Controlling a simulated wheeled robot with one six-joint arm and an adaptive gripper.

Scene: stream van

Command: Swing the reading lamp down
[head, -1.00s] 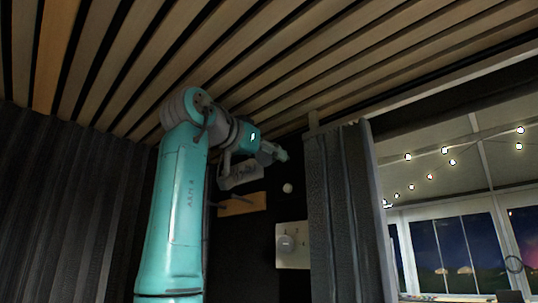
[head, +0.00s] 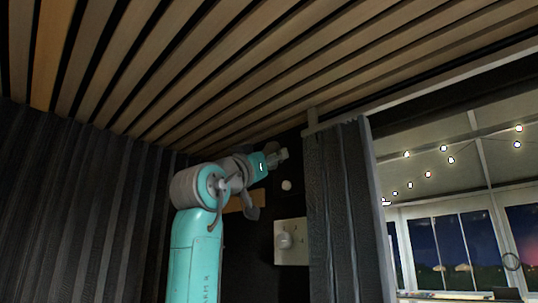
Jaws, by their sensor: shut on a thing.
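My gripper (head: 281,156) is in the upper middle of the head view, just under the slatted ceiling and left of the curtain's top. It is shut on what seems to be part of the reading lamp. The jaws and the dark wall hide most of that part, so the lamp's shape and tilt cannot be made out. A small pale round fitting (head: 287,185) is on the dark wall just below the gripper, apart from it.
A pale panel with a round knob (head: 291,242) is on the wall below. A grey curtain (head: 335,215) hangs close on the right, beside a window. A wooden ledge (head: 232,203) is partly behind my arm. Ceiling slats (head: 200,70) run close above.

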